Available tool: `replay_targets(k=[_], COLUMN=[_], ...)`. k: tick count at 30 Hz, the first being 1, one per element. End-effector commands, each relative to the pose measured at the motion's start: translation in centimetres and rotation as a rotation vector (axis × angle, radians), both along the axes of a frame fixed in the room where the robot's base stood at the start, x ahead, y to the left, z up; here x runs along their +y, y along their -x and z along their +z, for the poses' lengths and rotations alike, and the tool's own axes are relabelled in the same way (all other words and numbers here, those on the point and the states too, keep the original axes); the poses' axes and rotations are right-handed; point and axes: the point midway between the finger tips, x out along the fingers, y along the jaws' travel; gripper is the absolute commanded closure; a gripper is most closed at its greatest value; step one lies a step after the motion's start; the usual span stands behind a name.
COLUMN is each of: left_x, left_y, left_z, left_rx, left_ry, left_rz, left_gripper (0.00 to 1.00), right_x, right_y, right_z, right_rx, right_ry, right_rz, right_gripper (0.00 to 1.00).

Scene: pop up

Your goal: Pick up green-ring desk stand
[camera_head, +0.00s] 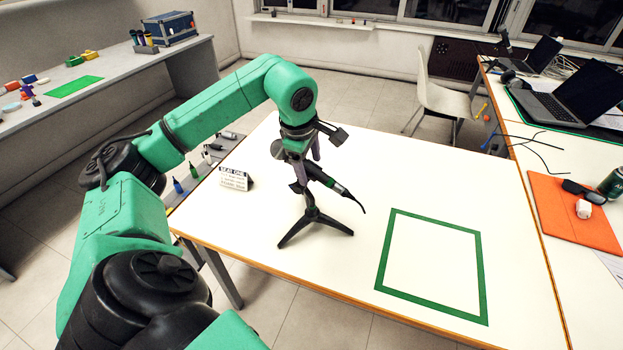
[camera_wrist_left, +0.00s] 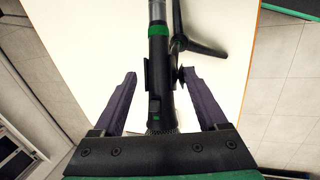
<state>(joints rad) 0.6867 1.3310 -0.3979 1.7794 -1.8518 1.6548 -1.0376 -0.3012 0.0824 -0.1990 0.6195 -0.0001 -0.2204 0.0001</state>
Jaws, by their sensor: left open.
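The green-ring desk stand (camera_head: 314,217) is a black tripod with a dark microphone tilted on it. It stands on the white table, and a cable end hangs to the right. My left gripper (camera_head: 307,166) is open, above and partly in front of the stand's upper part. In the left wrist view, the microphone with its green ring (camera_wrist_left: 158,30) runs between the two purple fingers of my left gripper (camera_wrist_left: 158,78). There are gaps to both fingers, wider on the left; a small knob on the right is close to the right finger. My right gripper is not in view.
A green square outline (camera_head: 433,309) is marked on the table to the right, and its inside is empty. A small white sign (camera_head: 234,179) stands left of the stand. An orange mat (camera_head: 563,215) and laptops (camera_head: 572,95) are on the right-hand table.

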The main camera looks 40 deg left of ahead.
Motion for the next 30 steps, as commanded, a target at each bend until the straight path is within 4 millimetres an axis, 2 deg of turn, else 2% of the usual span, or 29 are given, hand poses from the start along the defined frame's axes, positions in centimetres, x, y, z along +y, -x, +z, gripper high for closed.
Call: replay_targets(k=[2, 6, 8, 30], left_x=[-0.02, -0.03, -0.03, -0.05], left_y=[-0.01, 0.00, 0.01, -0.02], left_z=[0.03, 0.05, 0.05, 0.09], left_rx=[0.000, 0.000, 0.000, -0.002], left_ry=[0.001, 0.001, 0.001, 0.002], left_rz=[0.000, 0.000, 0.000, 0.000], left_gripper=[0.25, 0.78, 1.00, 1.00], right_x=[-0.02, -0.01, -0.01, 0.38], right_y=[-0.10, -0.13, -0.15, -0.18], right_z=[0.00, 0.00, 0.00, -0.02], right_rx=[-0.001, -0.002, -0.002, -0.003], right_ry=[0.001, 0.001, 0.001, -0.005], right_rz=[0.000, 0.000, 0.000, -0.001], right_gripper=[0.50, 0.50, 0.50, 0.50])
